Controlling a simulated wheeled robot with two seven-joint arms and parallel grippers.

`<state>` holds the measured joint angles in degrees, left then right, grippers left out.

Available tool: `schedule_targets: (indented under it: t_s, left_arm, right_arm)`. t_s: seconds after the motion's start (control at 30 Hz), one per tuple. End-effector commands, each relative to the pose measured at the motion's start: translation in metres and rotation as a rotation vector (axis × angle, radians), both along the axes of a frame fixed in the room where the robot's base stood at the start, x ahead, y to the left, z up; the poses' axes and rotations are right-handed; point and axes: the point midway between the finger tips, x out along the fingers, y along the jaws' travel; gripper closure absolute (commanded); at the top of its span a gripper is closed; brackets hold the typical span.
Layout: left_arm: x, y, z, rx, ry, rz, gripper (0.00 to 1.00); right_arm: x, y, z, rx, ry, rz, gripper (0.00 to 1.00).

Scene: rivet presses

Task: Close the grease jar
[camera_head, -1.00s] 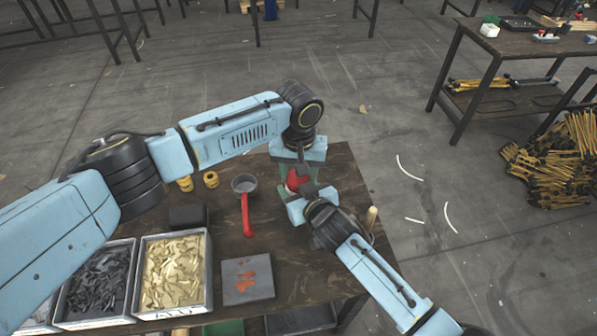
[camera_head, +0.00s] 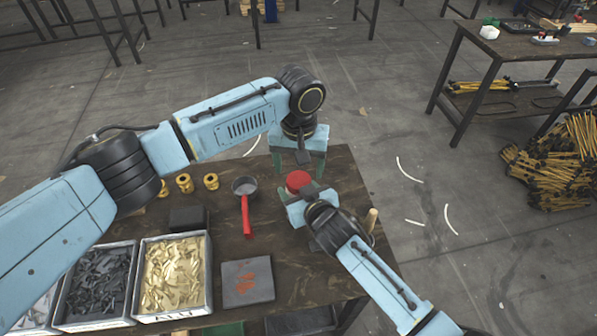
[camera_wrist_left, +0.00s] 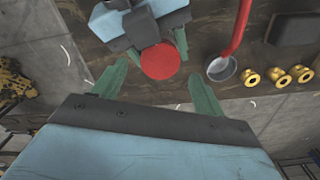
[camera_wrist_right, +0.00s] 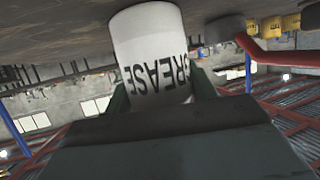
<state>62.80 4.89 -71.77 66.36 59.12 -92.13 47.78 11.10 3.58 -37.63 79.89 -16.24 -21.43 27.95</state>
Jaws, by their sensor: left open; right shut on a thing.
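The white grease jar (camera_wrist_right: 150,45) stands on the table in the right wrist view, with its lettering upside down in that picture. My right gripper (camera_wrist_right: 160,92) is shut on it, one finger on each side. The round red lid (camera_head: 298,181) shows over the jar's place in the head view and in the left wrist view (camera_wrist_left: 160,61). It looks flat, but I cannot tell how tightly it sits. My left gripper (camera_wrist_left: 157,88) is open and empty, apart from the lid, its green fingers spread wider than the lid. The jar's rim is hidden.
A grey cup-shaped ladle (camera_head: 244,186) with a red handle lies left of the jar. Parts bins (camera_head: 174,270) and a grey plate with red smears (camera_head: 247,282) fill the near side. A wooden peg (camera_head: 371,218) stands at right.

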Motion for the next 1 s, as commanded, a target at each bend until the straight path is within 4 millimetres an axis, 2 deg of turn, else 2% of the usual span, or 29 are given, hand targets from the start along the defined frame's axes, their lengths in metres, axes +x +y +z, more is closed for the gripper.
schedule_targets:
  t_s: [0.13, 0.5, 0.57, 0.9, 1.0]
  left_arm:
    - [0.0, 0.001, 0.009, 0.001, -0.001, 0.001, 0.28]
    - [0.0, -0.001, 0.011, -0.001, -0.001, 0.038, 0.31]
    - [-0.001, -0.002, 0.014, -0.002, -0.002, 0.09, 0.31]
    - [-0.001, -0.003, 0.039, -0.004, 0.0, 0.594, 0.31]
    - [-0.001, -0.001, 0.042, -0.002, 0.0, 0.687, 0.31]
  right_arm:
    - [0.0, 0.0, -0.001, -0.002, 0.002, -0.001, 1.0]
    - [0.0, 0.0, -0.001, -0.002, 0.001, -0.001, 1.0]
    - [0.0, 0.0, -0.001, -0.002, 0.001, -0.001, 1.0]
    - [0.0, 0.0, -0.001, -0.002, 0.001, -0.001, 1.0]
    - [0.0, 0.0, -0.001, -0.002, 0.001, -0.001, 1.0]
